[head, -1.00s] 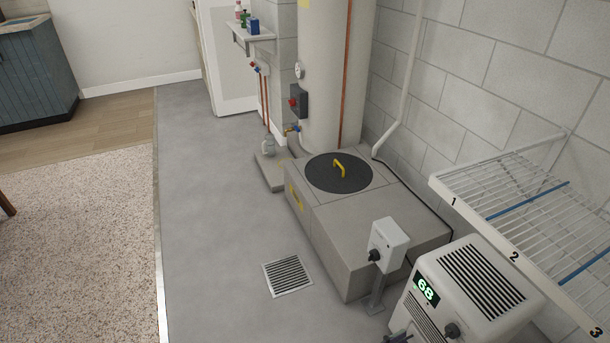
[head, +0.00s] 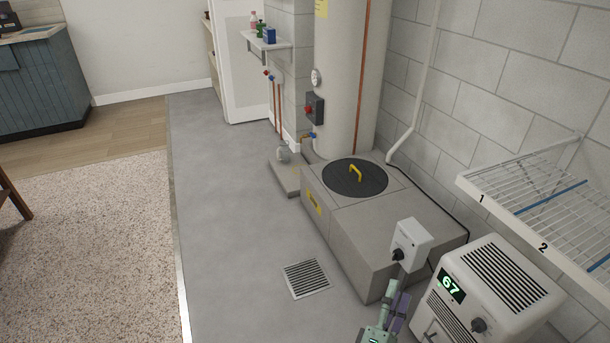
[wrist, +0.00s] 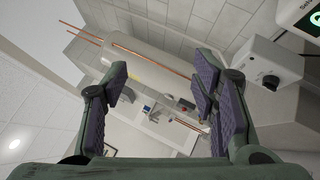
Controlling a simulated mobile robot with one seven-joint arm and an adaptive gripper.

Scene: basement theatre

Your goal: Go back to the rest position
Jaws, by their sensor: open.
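My gripper (head: 396,298) shows at the bottom of the head view, green with purple finger pads. It is in front of the switch box on its post and left of the white dehumidifier-like unit. In the wrist view my gripper (wrist: 160,85) has its two fingers wide apart, with nothing between them. Behind the fingers there are the tank, copper pipes and ceiling. My arm is mostly below the head view's edge, so its overall pose is hidden.
A white switch box (head: 411,244) stands close to my gripper. The white unit (head: 490,290) reads 67. A wire rack (head: 550,205) is at right. A grey block (head: 375,230) with a black lid (head: 354,178) adjoins the tank (head: 345,80). The floor (head: 235,220) at left is clear.

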